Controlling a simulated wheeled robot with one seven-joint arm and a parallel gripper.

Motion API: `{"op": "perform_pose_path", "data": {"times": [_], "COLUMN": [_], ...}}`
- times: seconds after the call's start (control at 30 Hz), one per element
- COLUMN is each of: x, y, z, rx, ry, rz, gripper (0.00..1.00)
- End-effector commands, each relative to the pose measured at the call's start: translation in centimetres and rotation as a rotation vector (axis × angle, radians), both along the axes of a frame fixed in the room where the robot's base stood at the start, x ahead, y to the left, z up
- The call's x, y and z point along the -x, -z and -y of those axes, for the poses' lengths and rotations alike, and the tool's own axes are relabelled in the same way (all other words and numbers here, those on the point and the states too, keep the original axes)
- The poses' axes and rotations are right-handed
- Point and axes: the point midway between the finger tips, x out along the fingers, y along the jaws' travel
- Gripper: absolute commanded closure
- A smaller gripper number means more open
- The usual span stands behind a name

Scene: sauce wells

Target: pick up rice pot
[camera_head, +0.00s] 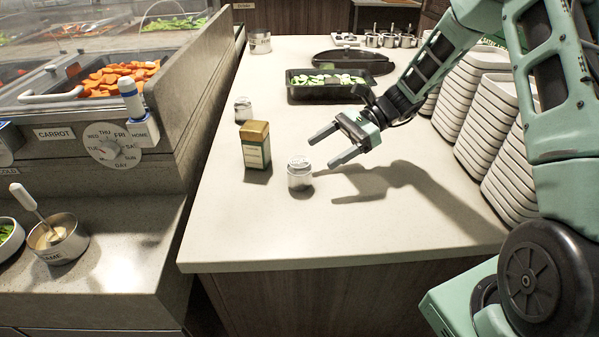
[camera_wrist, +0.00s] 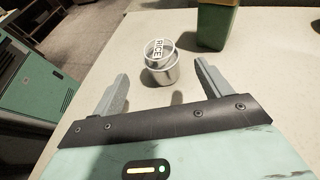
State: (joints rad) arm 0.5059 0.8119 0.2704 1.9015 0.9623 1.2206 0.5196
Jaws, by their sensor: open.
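The rice pot (camera_head: 300,175) is a small silvery pot standing upright near the front of the light counter. In the wrist view the pot (camera_wrist: 161,72) has a tag reading RICE and sits beyond the fingertips, roughly centred between them. My gripper (camera_head: 320,148) is open and empty, above the counter and just right of the pot. In the wrist view its two fingers (camera_wrist: 161,86) are spread wide, one toward each side of the pot. No contact with the pot shows.
A green and brown canister (camera_head: 256,146) stands just left of the pot, with a small jar (camera_head: 243,110) behind it. A black tray of sliced vegetables (camera_head: 328,92) sits farther back. Stacked white dishes (camera_head: 493,120) line the right side. The front counter (camera_head: 260,230) is clear.

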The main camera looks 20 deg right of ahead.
Motion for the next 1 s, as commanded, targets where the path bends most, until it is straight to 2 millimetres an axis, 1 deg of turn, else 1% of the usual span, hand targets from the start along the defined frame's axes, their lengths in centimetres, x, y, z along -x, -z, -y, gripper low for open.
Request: {"op": "perform_pose_path", "data": {"times": [0.03, 0.1, 0.37, 0.6, 0.7, 0.9, 0.93, 0.97, 1.0], "x": [0.1, 0.1, 0.2, 0.3, 0.3, 0.3, 0.3, 0.3, 0.3], "y": [0.3, 0.6, 1.1, 2.1, 2.5, 2.6, 2.6, 2.6, 2.6], "z": [-0.8, -1.5, -2.9, -6.1, -7.0, -7.1, -7.1, -7.1, -7.1], "rx": [-0.001, -0.001, 0.001, 0.0, 0.001, 0.001, 0.001, 0.001, 0.001], "ry": [-0.003, -0.001, -0.003, -0.004, -0.002, -0.001, -0.001, -0.001, -0.001], "rz": [-0.003, -0.002, 0.0, -0.002, -0.001, 0.001, 0.001, 0.001, 0.001], "gripper": [0.23, 0.23, 0.23, 0.23, 0.23, 0.23, 0.26, 0.34, 0.45]}}
